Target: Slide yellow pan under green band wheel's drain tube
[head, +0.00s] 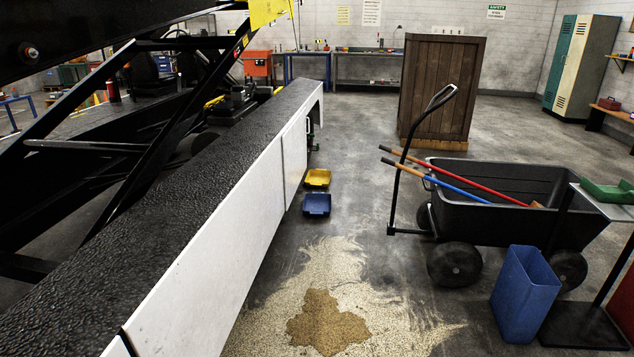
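The yellow pan (317,178) sits on the concrete floor beside the far part of the loader's white side panel. A blue pan (316,205) sits just nearer than it, close to the same panel. A small green part (311,136) shows at the panel's far end, beyond the yellow pan; I cannot tell whether it belongs to the drain tube. No wheel with a green band can be made out; the loader's body hides its underside. Neither of my grippers is in view.
A black cart (500,205) carrying long-handled tools stands right, with a blue bin (524,293) and a green tray (608,192) near it. Tan granules with a brown stain (327,322) cover the near floor. A wooden crate (440,90) stands behind. Floor between pans and cart is clear.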

